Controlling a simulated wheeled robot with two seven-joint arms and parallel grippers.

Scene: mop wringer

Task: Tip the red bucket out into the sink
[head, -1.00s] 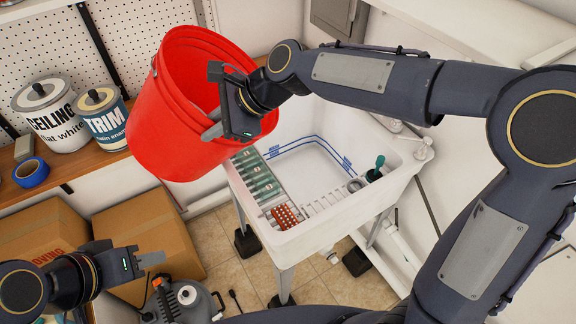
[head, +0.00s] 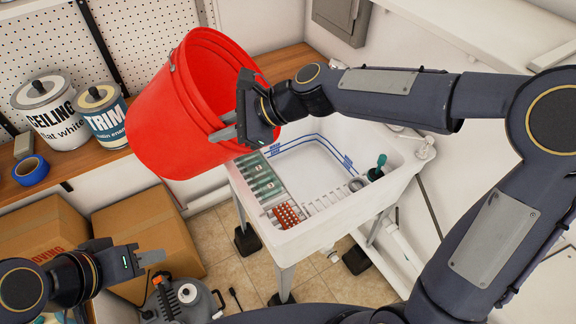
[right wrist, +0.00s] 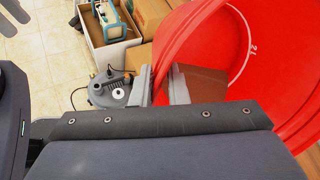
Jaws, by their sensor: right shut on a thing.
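The red bucket (head: 165,125) hangs tilted in the head view, its mouth facing up and right, toward the sink side. My right gripper (head: 225,127) is shut on the bucket at its rim. The bucket also fills the right of the right wrist view (right wrist: 235,85). No liquid shows inside; its lower inside is hidden. The white sink (head: 325,225) stands to the right and below, partly covered in view by the bucket and my right arm. My left gripper (head: 150,257) is at lower left, away from both; its finger gap is not clear.
A wooden shelf (head: 85,160) carries paint cans (head: 55,115) and blue tape (head: 30,171). Cardboard boxes (head: 150,235) and a grey machine (head: 180,300) stand on the floor.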

